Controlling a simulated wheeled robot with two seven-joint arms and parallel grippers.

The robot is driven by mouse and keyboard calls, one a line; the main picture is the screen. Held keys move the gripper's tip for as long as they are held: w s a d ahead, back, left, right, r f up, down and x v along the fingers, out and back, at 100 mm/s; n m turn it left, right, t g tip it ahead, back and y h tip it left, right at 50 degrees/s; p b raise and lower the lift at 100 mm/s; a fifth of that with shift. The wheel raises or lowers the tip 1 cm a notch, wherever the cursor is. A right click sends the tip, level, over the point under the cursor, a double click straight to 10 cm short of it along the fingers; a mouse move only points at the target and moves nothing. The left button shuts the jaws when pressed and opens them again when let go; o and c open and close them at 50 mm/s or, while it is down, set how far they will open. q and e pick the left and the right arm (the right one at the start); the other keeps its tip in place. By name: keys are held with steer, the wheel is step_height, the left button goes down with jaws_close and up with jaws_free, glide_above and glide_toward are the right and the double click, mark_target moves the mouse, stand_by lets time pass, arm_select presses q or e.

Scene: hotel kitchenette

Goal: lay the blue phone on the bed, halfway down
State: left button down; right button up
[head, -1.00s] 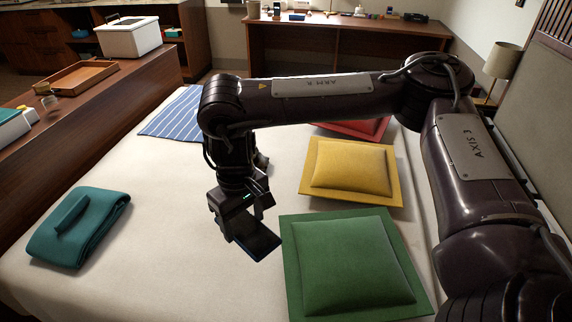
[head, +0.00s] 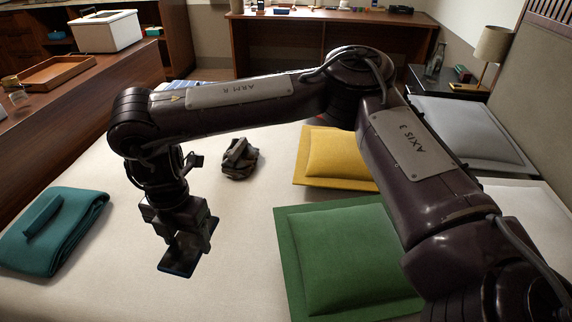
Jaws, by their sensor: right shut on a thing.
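The blue phone (head: 176,268) is a thin dark-blue slab, low over the bed (head: 245,270) at left of centre. My right gripper (head: 190,243) points down and is shut on the phone, hiding its upper part. I cannot tell whether the phone touches the white sheet. The bed spreads across the middle of the view, with bare sheet around the phone. My left gripper is not in view.
A folded teal cloth (head: 70,235) lies to the left. A green pillow (head: 350,258) and a yellow pillow (head: 340,160) lie to the right. A dark crumpled thing (head: 238,160) lies behind the gripper. Bare sheet separates them.

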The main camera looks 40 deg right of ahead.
mark_target(207, 295)
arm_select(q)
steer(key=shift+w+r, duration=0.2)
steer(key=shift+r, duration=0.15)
arm_select(e)
steer(key=shift+a+f+n, duration=0.2)
steer(key=shift+n, duration=0.3)
